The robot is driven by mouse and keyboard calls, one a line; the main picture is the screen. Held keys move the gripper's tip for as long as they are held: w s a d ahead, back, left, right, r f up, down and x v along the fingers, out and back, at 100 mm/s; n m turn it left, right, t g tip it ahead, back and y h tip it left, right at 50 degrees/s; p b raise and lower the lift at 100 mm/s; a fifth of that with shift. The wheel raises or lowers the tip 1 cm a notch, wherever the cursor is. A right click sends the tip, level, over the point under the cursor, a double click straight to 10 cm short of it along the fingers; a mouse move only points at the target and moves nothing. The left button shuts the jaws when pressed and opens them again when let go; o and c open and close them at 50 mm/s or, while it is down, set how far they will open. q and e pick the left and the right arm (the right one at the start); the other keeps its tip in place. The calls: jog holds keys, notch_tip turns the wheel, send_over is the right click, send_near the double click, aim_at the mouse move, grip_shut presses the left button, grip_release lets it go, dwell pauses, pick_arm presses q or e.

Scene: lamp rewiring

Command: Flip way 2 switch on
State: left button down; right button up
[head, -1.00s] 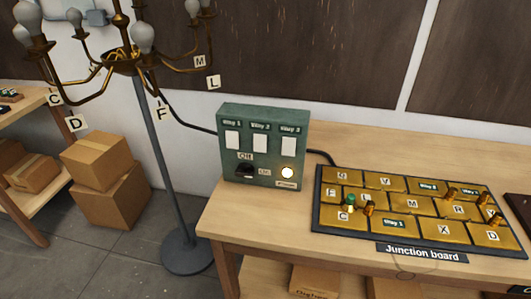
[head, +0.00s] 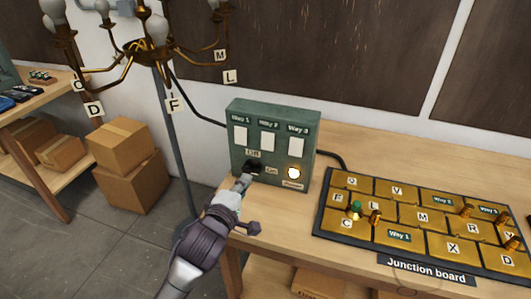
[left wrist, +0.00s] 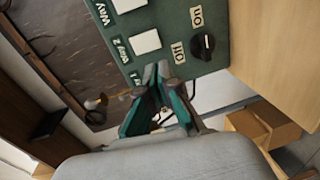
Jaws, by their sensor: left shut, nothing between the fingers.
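The green switch box (head: 240,172) stands at the table's left end. Its white Way 2 switch (head: 267,142) is the middle of three; it also shows in the left wrist view (left wrist: 145,42). I cannot tell which way it is set. A black Off/On knob (head: 253,167) sits below, beside a lit round lamp (head: 294,173). My left gripper (head: 245,181) is shut and empty, just in front of the box near the knob, below the Way switches. In the left wrist view its fingertips (left wrist: 163,76) cover part of the Way 1 area. My right gripper is not in view.
The junction board (head: 372,258), with gold plates and several pegs, lies right of the box. The chandelier lamp (head: 135,55) stands left of the table. Cardboard boxes (head: 130,190) are stacked on the floor. The tabletop behind the board is clear.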

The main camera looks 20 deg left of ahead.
aim_at(267, 148)
pick_arm(q)
jog(key=shift+d+r, duration=0.15)
jog(key=shift+r, duration=0.1)
jog(key=shift+w, duration=0.15)
jog(key=w+p, duration=0.1)
jog(key=w, duration=0.3)
jog(key=w+f+p, duration=0.1)
jog(key=w, duration=0.4)
jog(key=w+p, duration=0.1)
jog(key=w, duration=0.3)
jog(key=shift+w+d+f+p, duration=0.2)
jog(key=shift+w+f+p, duration=0.05)
jog(key=shift+f+p, duration=0.15)
jog(key=shift+w, duration=0.15)
